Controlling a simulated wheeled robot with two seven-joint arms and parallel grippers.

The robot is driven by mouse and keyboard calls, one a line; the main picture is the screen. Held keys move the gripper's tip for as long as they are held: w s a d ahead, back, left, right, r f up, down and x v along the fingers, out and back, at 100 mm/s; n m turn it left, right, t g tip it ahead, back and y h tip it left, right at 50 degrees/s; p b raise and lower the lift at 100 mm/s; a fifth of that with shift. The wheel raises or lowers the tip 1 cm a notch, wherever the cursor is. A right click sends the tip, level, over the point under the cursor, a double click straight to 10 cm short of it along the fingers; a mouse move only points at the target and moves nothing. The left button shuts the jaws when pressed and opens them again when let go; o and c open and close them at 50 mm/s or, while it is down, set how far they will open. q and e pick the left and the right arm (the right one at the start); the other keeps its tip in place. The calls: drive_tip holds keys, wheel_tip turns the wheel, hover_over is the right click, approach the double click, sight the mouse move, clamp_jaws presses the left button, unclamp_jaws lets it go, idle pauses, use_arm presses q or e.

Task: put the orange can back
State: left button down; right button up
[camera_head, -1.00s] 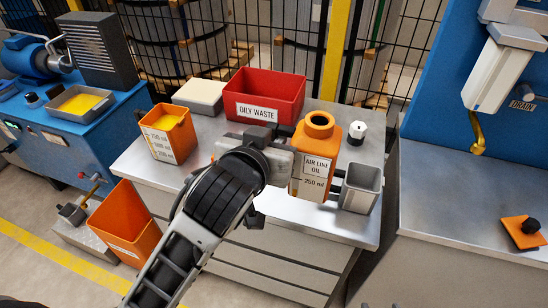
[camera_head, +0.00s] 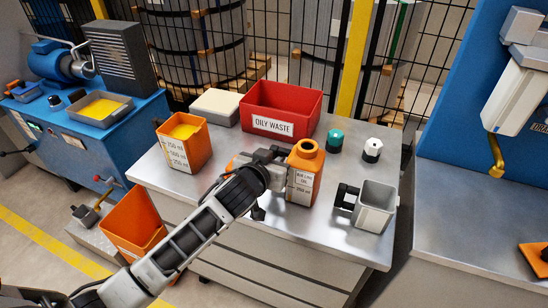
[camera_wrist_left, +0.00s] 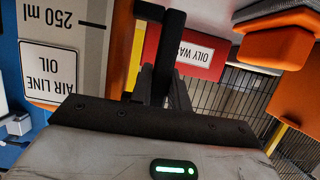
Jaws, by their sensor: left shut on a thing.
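The orange can (camera_head: 303,178), labelled AIR LINE OIL, stands upright near the middle of the steel table in the head view. Its open neck faces up. In the left wrist view its label side (camera_wrist_left: 60,60) shows upside down at the left. My left gripper (camera_head: 277,160) is at the can's left side and is shut on it. The exact grip spot is partly hidden by the gripper and wrist. I cannot tell whether the can's base touches the table. My right gripper is not in view.
On the steel table (camera_head: 330,225), a red OILY WASTE bin (camera_head: 274,126) stands behind the can. A green cap (camera_head: 335,140), a white cap (camera_head: 372,150) and a grey cup (camera_head: 374,207) are to its right. An orange measuring jug (camera_head: 184,146) stands left.

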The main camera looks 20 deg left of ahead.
use_arm(q)
drive_tip(key=shift+f, duration=0.2)
drive_tip(key=c, duration=1.3)
unclamp_jaws()
drive_tip(key=shift+s+r, duration=0.1)
drive_tip(key=shift+r, duration=0.1)
drive_tip(key=v, duration=1.1)
drive_tip(key=s+d+f+g, duration=0.1)
drive_tip(key=s+f, duration=0.4)
drive_tip(key=f, duration=0.1)
drive_tip(key=s+d+f+m+g+h, duration=0.1)
drive_tip(key=s+f, duration=0.3)
drive_tip(key=f, duration=0.2)
drive_tip(key=s+d+f+m+g+h, duration=0.1)
drive_tip(key=s+f, duration=0.4)
drive_tip(key=f, duration=0.1)
drive_tip(key=shift+s+d+g, duration=0.3)
